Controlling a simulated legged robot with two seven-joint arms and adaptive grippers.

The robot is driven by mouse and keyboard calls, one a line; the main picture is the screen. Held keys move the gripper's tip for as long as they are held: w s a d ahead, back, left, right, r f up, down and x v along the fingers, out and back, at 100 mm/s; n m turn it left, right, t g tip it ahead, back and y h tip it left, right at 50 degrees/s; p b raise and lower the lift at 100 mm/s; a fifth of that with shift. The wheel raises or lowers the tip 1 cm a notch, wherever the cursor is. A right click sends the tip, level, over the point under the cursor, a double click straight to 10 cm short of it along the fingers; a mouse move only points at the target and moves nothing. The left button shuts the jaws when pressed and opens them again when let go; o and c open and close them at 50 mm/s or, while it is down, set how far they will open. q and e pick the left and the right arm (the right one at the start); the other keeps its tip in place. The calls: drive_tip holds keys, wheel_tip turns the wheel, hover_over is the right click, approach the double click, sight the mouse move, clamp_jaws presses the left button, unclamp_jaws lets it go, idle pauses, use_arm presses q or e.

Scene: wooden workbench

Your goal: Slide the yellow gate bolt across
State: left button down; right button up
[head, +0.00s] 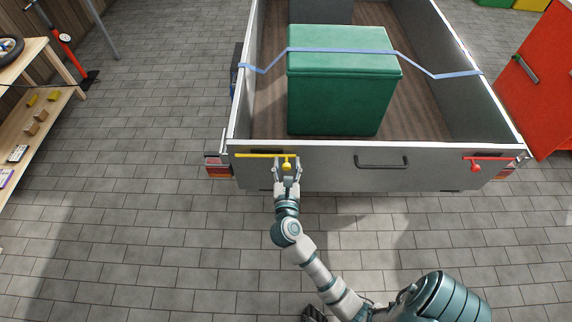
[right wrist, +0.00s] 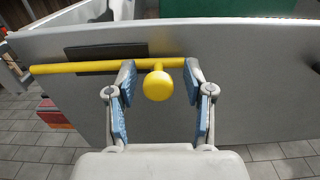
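The yellow gate bolt (head: 254,155) is a thin rod lying level across the left part of the grey trailer tailgate (head: 335,166). Its round yellow knob (right wrist: 157,86) hangs just below the rod near its right end. The rod's left end (right wrist: 38,69) lies near the tailgate's left edge. My right gripper (head: 287,168) is at the knob. In the right wrist view its blue-padded fingers (right wrist: 160,82) are spread, one on each side of the knob, with a visible gap on both sides. My left gripper is not in view.
A red latch (head: 478,160) sits at the tailgate's right end, and a dark handle (head: 381,161) at its middle. A green box (head: 340,95) stands in the trailer under a blue strap. A red cabinet (head: 540,85) stands right. The paved floor before the tailgate's left half is clear.

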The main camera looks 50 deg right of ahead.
drive_tip(key=shift+s+a, duration=0.2)
drive_tip(key=shift+a, duration=0.05)
drive_tip(key=v, duration=1.1)
drive_tip(key=shift+s, duration=0.15)
drive_tip(key=shift+a, duration=0.1)
